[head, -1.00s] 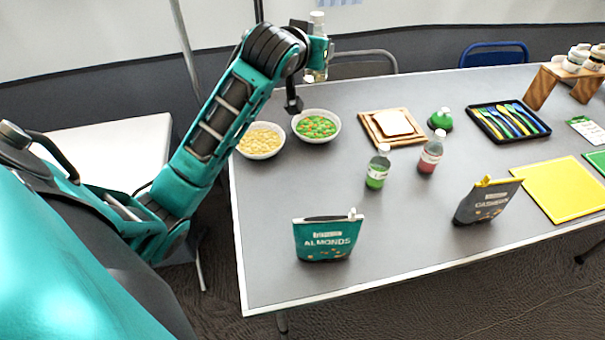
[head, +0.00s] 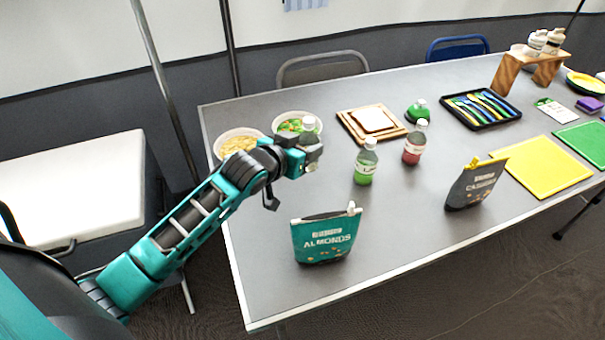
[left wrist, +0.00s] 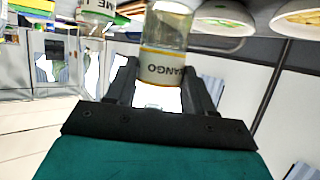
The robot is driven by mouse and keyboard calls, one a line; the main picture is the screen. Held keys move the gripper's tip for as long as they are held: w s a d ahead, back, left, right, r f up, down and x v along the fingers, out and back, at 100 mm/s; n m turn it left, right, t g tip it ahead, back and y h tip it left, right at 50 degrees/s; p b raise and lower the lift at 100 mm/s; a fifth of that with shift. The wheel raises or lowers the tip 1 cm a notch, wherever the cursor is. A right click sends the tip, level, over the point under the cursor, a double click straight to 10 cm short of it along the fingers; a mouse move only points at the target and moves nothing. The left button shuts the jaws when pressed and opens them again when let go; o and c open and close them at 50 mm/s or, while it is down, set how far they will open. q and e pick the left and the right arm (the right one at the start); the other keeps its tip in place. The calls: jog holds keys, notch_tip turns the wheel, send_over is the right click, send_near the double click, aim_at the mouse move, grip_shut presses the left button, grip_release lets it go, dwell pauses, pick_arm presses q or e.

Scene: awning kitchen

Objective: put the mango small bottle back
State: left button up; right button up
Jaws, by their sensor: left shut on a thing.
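My left gripper (head: 306,160) is shut on the mango small bottle (left wrist: 163,62), a clear bottle with a white label reading MANGO, held between the two fingers in the left wrist view. In the head view its pale cap (head: 308,123) shows above the gripper, and most of its body is hidden. The bottle is over the left part of the grey table (head: 400,225), in front of the bowls. A green small bottle (head: 366,162) and a red small bottle (head: 415,143) stand upright to its right. My right gripper is not in view.
An almonds bag (head: 325,238) stands in front of my left gripper, and a cashews bag (head: 474,185) is further right. A pasta bowl (head: 238,142) and a vegetable bowl (head: 288,118) sit behind. The table between the two bags is clear.

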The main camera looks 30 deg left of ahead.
pick_arm(q)
notch_tip(320, 180, down, 7)
jog(key=shift+r+b, duration=0.2)
jog(key=shift+b, duration=0.5)
jog(key=shift+f, duration=0.25)
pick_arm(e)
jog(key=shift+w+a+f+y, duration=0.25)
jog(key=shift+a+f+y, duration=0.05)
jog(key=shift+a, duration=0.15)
